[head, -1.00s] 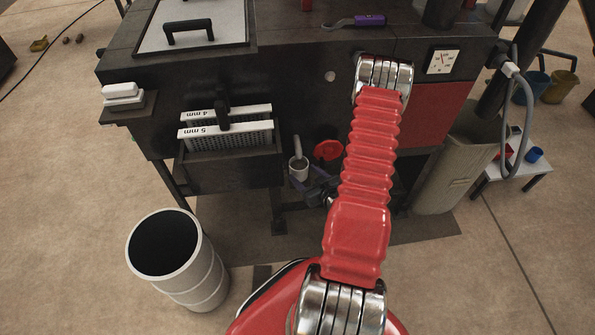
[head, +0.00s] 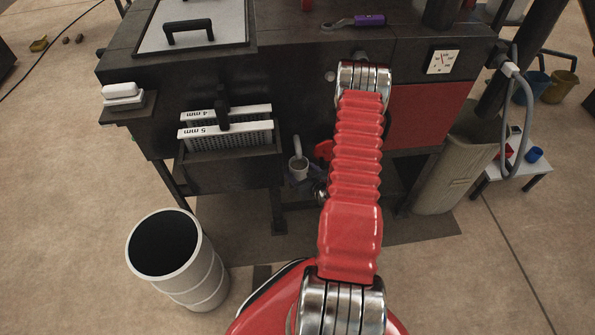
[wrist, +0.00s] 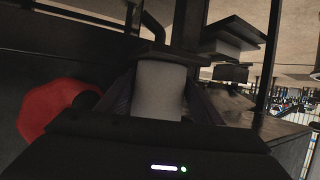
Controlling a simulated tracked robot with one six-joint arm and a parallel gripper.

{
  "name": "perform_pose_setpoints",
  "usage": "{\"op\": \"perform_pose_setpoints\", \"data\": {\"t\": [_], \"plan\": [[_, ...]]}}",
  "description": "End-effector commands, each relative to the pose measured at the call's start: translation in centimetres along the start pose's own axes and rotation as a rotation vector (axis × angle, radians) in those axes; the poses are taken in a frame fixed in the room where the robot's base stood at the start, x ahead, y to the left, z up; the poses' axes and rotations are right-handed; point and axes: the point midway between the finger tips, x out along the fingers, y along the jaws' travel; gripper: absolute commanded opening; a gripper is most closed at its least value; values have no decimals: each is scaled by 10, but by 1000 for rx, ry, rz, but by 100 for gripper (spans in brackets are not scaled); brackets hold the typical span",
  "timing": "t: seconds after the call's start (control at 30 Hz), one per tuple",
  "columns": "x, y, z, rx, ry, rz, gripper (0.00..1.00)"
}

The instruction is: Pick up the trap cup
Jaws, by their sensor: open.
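The trap cup (head: 299,170) is a small pale cup below a bent grey spout (head: 296,146) at the front of the press. In the wrist view the cup (wrist: 160,90) stands upright in the middle, between the two dark fingers of my gripper (wrist: 161,104). The gripper is open, with a finger on either side of the cup; I cannot tell whether they touch it. In the head view my gripper (head: 301,182) shows only partly at the cup, and my red arm hides the rest. The cup's lower part is hidden in the wrist view.
A red round handle (head: 324,150) is just right of the cup; it is large at the left in the wrist view (wrist: 58,108). Sieve trays (head: 226,133) hang to the left of the cup. A white barrel (head: 190,282) stands on the floor at the left.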

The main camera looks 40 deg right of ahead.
Motion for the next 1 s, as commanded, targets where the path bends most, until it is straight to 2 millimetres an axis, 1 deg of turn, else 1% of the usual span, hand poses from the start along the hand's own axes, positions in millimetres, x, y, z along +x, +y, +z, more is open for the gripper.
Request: {"op": "perform_pose_setpoints", "data": {"t": [0.17,0.63,1.0], "plan": [[0,0,0,0,0,0,60],[0,0,0,0,0,0,28],[-1,0,-4,-1,1,0,28]]}}
